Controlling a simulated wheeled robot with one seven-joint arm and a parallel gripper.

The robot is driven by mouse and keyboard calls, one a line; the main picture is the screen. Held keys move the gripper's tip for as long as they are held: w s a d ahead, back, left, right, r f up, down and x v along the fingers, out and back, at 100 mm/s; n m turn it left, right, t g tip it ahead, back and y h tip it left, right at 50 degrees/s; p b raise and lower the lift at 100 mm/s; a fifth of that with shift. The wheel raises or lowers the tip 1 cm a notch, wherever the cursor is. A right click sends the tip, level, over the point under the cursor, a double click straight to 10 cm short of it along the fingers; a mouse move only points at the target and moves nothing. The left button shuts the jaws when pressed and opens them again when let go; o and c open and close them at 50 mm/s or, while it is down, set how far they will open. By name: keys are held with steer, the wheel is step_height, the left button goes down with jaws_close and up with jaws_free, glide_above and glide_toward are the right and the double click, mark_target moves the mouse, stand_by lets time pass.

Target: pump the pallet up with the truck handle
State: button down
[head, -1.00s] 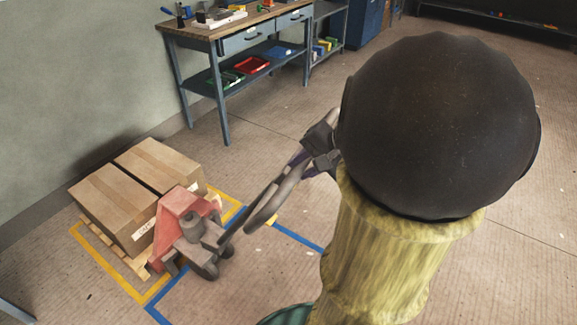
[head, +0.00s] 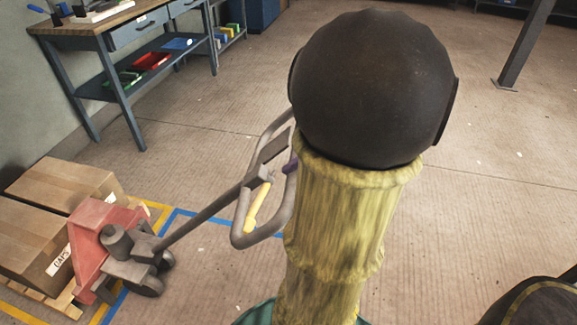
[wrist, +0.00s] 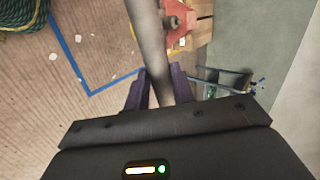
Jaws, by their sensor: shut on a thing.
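The red pallet truck (head: 97,228) stands at the lower left in the head view, under a wooden pallet (head: 58,303) with two cardboard boxes (head: 65,185). Its grey handle (head: 205,212) slants up to the right and ends in a loop with a yellow lever (head: 257,207). My gripper (head: 291,164) is at the loop's right side, mostly hidden behind my arm. In the wrist view, the purple fingers of my gripper (wrist: 158,88) are on both sides of a grey handle bar (wrist: 150,40). I cannot tell the pallet's height off the floor.
Yellow and blue floor tape (head: 210,219) surrounds the pallet area. A workbench (head: 118,33) stands along the wall behind. A dark post (head: 527,40) rises at the upper right. A dark rounded object (head: 535,305) is at the lower right. The floor between is clear.

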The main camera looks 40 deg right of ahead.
steer(key=shift+s+d+f, duration=0.35)
steer(key=shift+s+f, duration=0.15)
steer(key=shift+f, duration=0.15)
steer(key=c, duration=1.2)
jaws_free()
steer(key=shift+r, duration=0.1)
steer(key=p+v, duration=0.3)
steer(key=v, duration=1.4)
steer(key=shift+d+r+p, duration=0.1)
steer(key=shift+r+p, duration=0.05)
steer(key=shift+p, duration=0.15)
